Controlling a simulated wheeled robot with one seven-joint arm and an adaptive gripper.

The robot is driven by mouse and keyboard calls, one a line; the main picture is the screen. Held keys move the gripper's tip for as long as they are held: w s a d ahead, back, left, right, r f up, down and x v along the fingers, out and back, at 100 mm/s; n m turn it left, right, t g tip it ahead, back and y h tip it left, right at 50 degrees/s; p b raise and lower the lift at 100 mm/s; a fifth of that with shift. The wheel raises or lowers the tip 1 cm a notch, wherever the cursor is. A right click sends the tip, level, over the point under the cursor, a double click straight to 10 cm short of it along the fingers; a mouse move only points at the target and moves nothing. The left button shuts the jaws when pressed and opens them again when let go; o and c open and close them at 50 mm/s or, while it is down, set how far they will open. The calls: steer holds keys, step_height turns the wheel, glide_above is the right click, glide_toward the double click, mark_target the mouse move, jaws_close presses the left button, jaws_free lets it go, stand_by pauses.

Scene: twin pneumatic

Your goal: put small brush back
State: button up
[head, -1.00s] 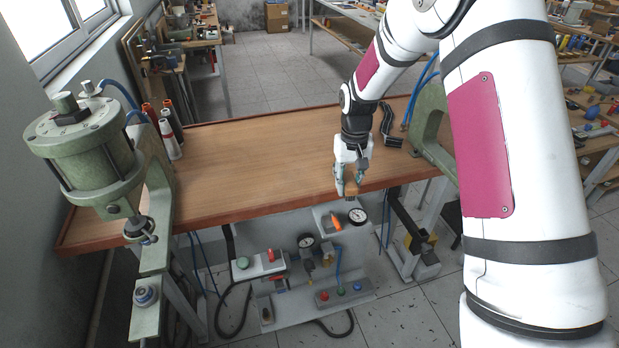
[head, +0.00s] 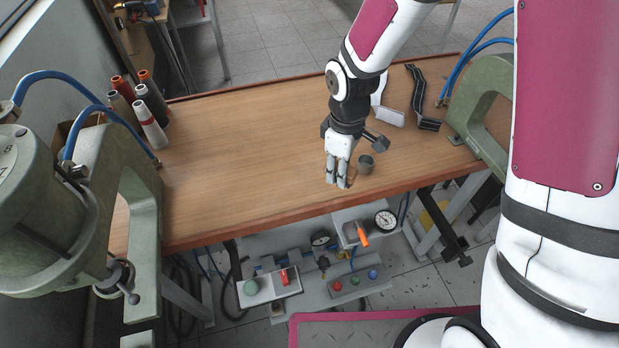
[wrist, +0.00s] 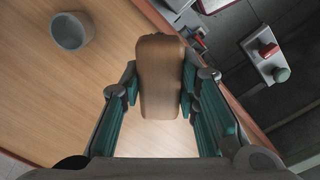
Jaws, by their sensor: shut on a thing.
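The small brush shows in the wrist view as a brown wooden block (wrist: 160,75) with rounded ends, between the fingers. My gripper (wrist: 158,95) is shut on it. Any bristles are hidden from the wrist camera. In the head view my gripper (head: 338,180) points down near the front edge of the wooden bench (head: 240,150). Only a sliver of the brush (head: 351,176) shows beside the fingers there. I cannot tell whether the brush touches the bench top.
A small grey cup (head: 366,164) stands just right of my gripper, also in the wrist view (wrist: 71,31). A white object (head: 391,117) and a black bracket (head: 425,98) lie behind. Green presses flank the bench. Thread spools (head: 150,125) stand at left. The middle is clear.

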steer(key=s+a+f+n+b, duration=0.1)
steer(key=s+a+n+b, duration=0.2)
steer(key=s+n+b, duration=0.4)
steer(key=shift+s+a+n, duration=0.4)
steer(key=shift+s+n, duration=0.5)
steer(key=shift+n, duration=0.1)
steer(key=b, duration=0.3)
steer(key=shift+a+f, duration=0.1)
steer(key=shift+f, duration=0.1)
glide_above(310, 182)
steer(key=shift+s+f, duration=0.2)
steer(key=shift+f, duration=0.3)
steer(key=shift+w+f, duration=0.1)
steer(key=shift+w, duration=0.05)
steer(key=shift+f, duration=1.65)
steer(key=shift+f, duration=0.15)
